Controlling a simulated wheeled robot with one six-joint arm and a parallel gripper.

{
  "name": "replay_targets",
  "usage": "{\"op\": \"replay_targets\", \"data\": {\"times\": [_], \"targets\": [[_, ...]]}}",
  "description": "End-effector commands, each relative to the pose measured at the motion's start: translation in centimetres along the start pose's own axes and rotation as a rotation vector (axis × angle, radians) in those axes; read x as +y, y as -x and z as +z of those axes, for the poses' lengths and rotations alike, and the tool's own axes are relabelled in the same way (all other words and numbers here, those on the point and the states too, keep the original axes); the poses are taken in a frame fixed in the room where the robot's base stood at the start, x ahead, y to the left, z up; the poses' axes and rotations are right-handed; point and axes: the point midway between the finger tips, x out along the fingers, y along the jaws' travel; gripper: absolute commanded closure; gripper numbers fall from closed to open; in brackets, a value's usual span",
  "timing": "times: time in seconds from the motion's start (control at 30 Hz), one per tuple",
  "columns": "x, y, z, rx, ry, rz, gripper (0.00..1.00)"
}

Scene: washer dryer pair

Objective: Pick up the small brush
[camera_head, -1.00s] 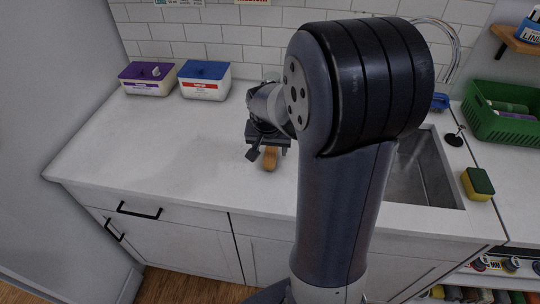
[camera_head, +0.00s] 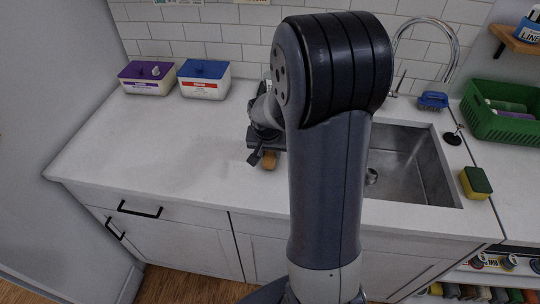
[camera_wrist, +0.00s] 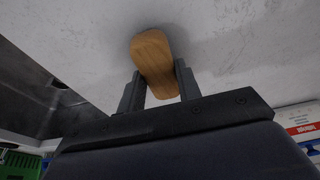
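A small wooden piece, which looks like the small brush (camera_head: 269,161), lies on the white counter left of the sink. Its rounded tan wooden back (camera_wrist: 153,55) shows in the wrist view; no bristles are visible. My gripper (camera_wrist: 159,86) is open, with one finger on each side of the wooden piece's near end. The right finger is very close to its edge; I cannot tell whether it touches. In the head view my gripper (camera_head: 267,148) hides part of the wooden piece.
A purple-lidded box (camera_head: 148,78) and a blue-lidded box (camera_head: 205,80) stand at the back wall. The sink (camera_head: 409,169), a blue brush-like item (camera_head: 433,100), a yellow-green sponge (camera_head: 475,183) and a green basket (camera_head: 503,118) are to the right. The left counter is clear.

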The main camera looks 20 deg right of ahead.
Motion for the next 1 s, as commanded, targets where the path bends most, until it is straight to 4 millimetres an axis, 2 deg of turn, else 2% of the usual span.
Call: {"op": "replay_targets", "data": {"times": [0.03,0.23,0.47,0.57,1.0], "targets": [[0.0,0.0,0.0,0.0,0.0,0.0,0.74],[0.0,0.0,0.0,0.0,0.0,0.0,0.9],[0.0,0.1,-0.1,0.001,0.0,0.0,0.91],[0.0,0.7,-0.3,0.004,0.0,-0.001,0.91],[-0.1,8.3,-2.7,0.005,0.0,-0.002,0.91]]}}
